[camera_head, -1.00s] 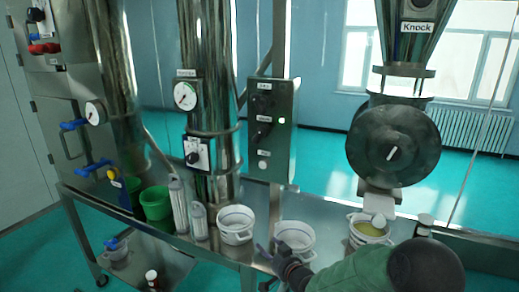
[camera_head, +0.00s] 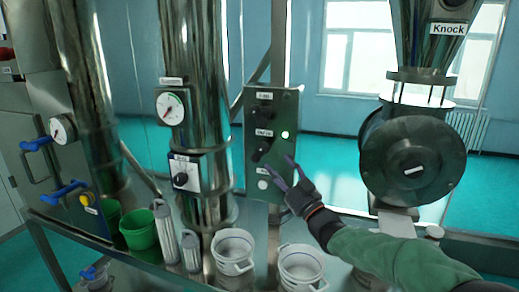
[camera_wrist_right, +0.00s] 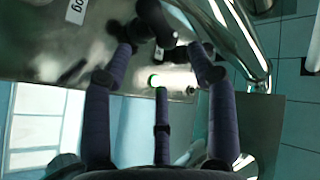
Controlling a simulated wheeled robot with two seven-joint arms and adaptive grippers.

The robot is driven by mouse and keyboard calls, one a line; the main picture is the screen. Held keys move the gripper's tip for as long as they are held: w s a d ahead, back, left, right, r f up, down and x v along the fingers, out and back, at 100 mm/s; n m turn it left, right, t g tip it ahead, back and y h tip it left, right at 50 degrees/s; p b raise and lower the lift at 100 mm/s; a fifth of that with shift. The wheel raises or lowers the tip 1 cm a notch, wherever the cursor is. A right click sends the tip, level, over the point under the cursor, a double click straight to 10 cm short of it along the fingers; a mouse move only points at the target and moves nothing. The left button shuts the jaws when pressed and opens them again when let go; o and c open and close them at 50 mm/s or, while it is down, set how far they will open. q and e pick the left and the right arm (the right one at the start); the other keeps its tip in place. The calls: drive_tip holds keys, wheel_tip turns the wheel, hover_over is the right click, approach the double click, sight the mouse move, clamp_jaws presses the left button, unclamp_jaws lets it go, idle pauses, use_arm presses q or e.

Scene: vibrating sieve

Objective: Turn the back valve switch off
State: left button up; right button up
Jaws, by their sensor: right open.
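A grey control panel (camera_head: 255,110) on a post carries two black rotary switches, an upper one (camera_head: 261,111) and a lower one (camera_head: 262,148), a lit green lamp (camera_head: 285,134) and a pale button (camera_head: 263,184). Its labels are too small to read surely, so I cannot tell which switch is the back valve's. My right gripper (camera_head: 279,168) is open, its purple fingers by the panel's lower right. In the right wrist view, a black switch (camera_wrist_right: 155,22) shows between the spread fingertips, with the lit lamp (camera_wrist_right: 155,80) near the middle finger; contact is unclear.
Left of the panel stands a steel column (camera_head: 195,60) with a gauge (camera_head: 170,107) and another black knob (camera_head: 182,179). White pots (camera_head: 303,265) stand below. A round dark housing (camera_head: 413,161) stands right. A green bucket (camera_head: 138,230) is at left.

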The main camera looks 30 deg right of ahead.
sight(262, 150)
drive_tip(key=x, duration=0.9)
drive_tip(key=shift+w+f, duration=0.1)
drive_tip(key=shift+w, duration=0.15)
clamp_jaws()
